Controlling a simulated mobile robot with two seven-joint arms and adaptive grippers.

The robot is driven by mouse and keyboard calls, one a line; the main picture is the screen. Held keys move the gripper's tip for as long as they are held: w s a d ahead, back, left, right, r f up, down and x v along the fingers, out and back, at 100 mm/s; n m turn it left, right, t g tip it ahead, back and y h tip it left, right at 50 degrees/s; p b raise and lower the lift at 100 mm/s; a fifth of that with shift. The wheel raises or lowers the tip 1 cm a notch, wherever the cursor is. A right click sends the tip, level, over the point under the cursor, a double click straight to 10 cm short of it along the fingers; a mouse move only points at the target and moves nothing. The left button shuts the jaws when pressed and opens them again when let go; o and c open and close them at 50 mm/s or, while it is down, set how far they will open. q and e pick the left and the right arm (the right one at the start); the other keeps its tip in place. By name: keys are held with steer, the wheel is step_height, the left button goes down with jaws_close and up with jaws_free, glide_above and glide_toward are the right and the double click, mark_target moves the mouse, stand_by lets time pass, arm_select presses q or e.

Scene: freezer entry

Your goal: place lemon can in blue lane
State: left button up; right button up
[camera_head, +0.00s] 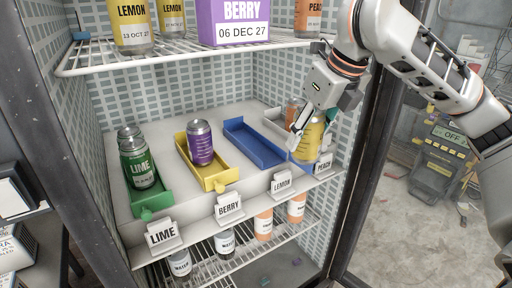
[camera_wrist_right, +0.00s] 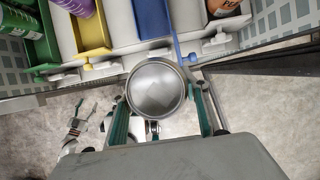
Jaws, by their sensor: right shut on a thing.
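My right gripper (camera_head: 312,128) is shut on the yellow lemon can (camera_head: 308,143) at the front right of the lane shelf. The can's round metal end (camera_wrist_right: 157,88) faces the right wrist view between the fingers. The can looks upright; I cannot tell whether it touches anything below. The blue lane (camera_head: 253,143) is an empty tray to the left of the can, behind the LEMON tag (camera_head: 282,183). It also shows in the right wrist view (camera_wrist_right: 153,18). What seems to be my left gripper (camera_wrist_right: 78,128) is small at the left of the wrist view, its jaws unclear.
The green lane (camera_head: 153,198) holds lime cans, the yellow lane (camera_head: 214,176) a purple berry can (camera_head: 200,142). An orange can (camera_head: 291,110) stands behind my right gripper. The upper wire shelf (camera_head: 180,57) hangs above, and the freezer's door frame (camera_head: 362,165) is at right.

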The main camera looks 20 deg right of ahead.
steer(key=w+f+b, duration=0.1)
steer(key=w+f, duration=0.1)
steer(key=w, duration=0.1)
steer(key=w+a+f+b, duration=0.1)
steer(key=w, duration=0.3)
steer(key=w+f+b, duration=0.2)
steer(key=w, duration=0.1)
steer(key=shift+w+a+f, duration=0.25)
steer(key=shift+w+f, duration=0.05)
steer(key=shift+f, duration=0.05)
steer(key=shift+w+f, duration=0.2)
steer(key=shift+w, duration=0.1)
steer(key=shift+w+a+f+b, duration=0.25)
steer(key=shift+w+f+b, duration=0.7)
steer(key=shift+w+f, duration=0.25)
steer(key=shift+w+r, duration=0.1)
steer(key=shift+r, duration=0.2)
steer(key=o, duration=1.5)
arm_select(q)
steer(key=shift+m, duration=0.3)
steer(key=f, duration=0.1)
steer(key=a+f, duration=0.1)
steer(key=f, duration=0.2)
steer(key=shift+w+a+f, duration=0.15)
steer(key=shift+w+a, duration=0.05)
steer(key=shift+w, duration=0.05)
arm_select(e)
steer(key=shift+o, duration=0.2)
